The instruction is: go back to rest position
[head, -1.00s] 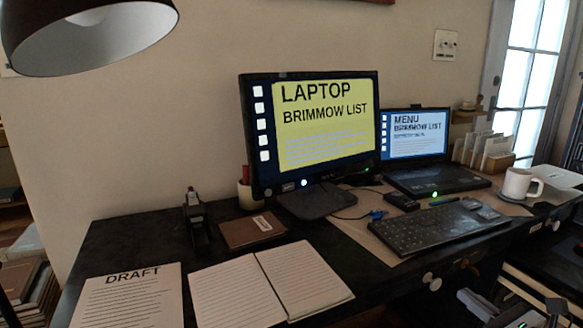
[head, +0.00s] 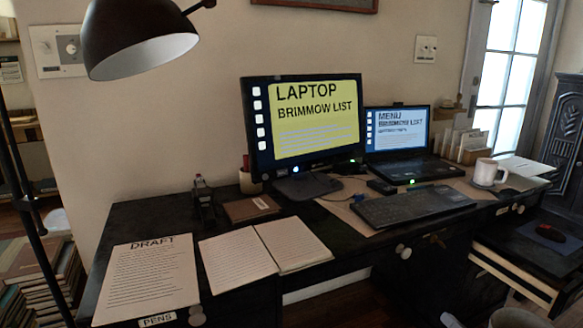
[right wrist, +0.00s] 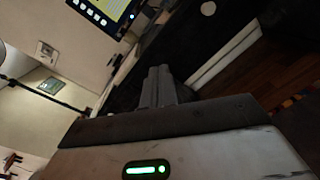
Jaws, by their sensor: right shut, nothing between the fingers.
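My right gripper (right wrist: 160,85) shows in the right wrist view with its two dark fingers together and nothing between them. It is clear of the desk and points toward the dark desk front. In the head view only a small pale part near the bottom edge, right of centre, may belong to my right arm. My left gripper is not in view.
The dark desk (head: 120,225) holds a monitor (head: 310,120), a laptop (head: 397,130), a keyboard (head: 412,205), an open notebook (head: 265,250), a DRAFT sheet (head: 150,275) and a white mug (head: 489,172). A lamp (head: 140,40) hangs at upper left. Stacked books (head: 30,265) stand at lower left.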

